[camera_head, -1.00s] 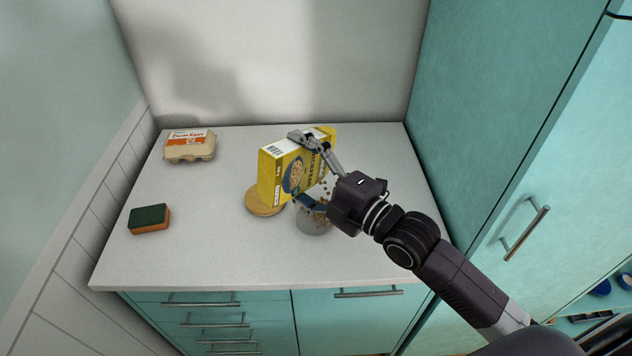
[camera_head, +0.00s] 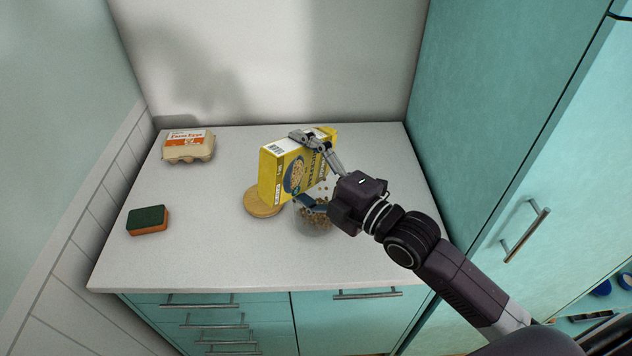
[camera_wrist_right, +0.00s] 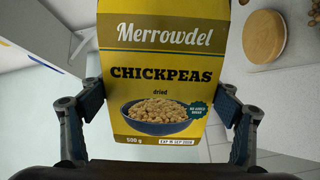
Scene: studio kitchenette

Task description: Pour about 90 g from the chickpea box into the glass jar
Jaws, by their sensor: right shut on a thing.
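The yellow chickpea box (camera_head: 293,172) is held tilted above the counter by my right gripper (camera_head: 317,172), which is shut on it. In the right wrist view the box (camera_wrist_right: 165,70) shows its printed front between the two fingers (camera_wrist_right: 165,112). The glass jar (camera_head: 312,222) stands on the counter below the box, partly hidden by my gripper. Brown chickpeas lie in the jar, and a few are in the air between box and jar. The box's opening is hidden in the head view. My left gripper is not in view.
A round wooden disc (camera_head: 263,203) lies on the counter just left of the jar. An egg carton (camera_head: 188,146) sits at the back left and a green and orange sponge (camera_head: 147,220) at the left. A tall teal cabinet (camera_head: 500,150) bounds the right side. The front counter is clear.

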